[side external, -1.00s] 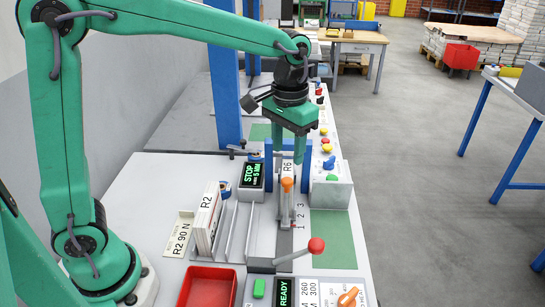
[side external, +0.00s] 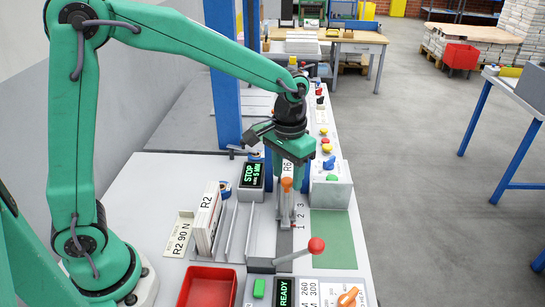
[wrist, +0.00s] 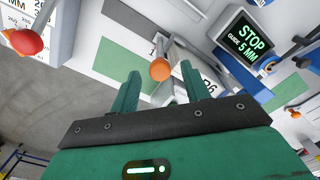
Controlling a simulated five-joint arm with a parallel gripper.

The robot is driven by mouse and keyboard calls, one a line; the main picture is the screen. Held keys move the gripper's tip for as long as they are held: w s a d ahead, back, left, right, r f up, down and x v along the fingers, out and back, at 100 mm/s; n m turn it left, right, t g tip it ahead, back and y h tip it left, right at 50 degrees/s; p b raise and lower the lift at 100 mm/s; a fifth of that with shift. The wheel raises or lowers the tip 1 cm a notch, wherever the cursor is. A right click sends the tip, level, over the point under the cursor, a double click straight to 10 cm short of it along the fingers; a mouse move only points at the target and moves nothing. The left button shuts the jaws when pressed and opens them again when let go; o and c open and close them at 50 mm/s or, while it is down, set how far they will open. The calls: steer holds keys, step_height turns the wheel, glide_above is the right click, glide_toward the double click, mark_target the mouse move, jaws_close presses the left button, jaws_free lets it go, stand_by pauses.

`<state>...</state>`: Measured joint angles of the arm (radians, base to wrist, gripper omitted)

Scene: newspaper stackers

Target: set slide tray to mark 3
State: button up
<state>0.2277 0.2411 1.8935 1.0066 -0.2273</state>
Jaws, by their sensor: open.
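The slide tray (side external: 287,212) is a grey carriage on a dark track in the bench, with an orange knob (side external: 286,184) on its upright handle. Numerals 1 to 3 (side external: 299,216) run beside the track; I cannot read which one the tray sits at. My gripper (wrist: 158,85) is open and empty. In the wrist view the orange knob (wrist: 160,69) shows just beyond and between the fingertips; contact is not visible.
A red-knobbed lever (side external: 316,245) stands in front right of the track. Upright plates and an R2 stack (side external: 205,215) stand to the left, with a red bin (side external: 207,287) in front. A STOP display (side external: 251,174) is left of the knob.

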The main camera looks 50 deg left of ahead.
steer(key=shift+f, duration=0.45)
jaws_close()
steer(key=shift+w+a+r, duration=0.1)
steer(key=shift+w+a, duration=2.7)
steer(key=shift+w, duration=0.1)
jaws_free()
steer(key=shift+r, duration=0.1)
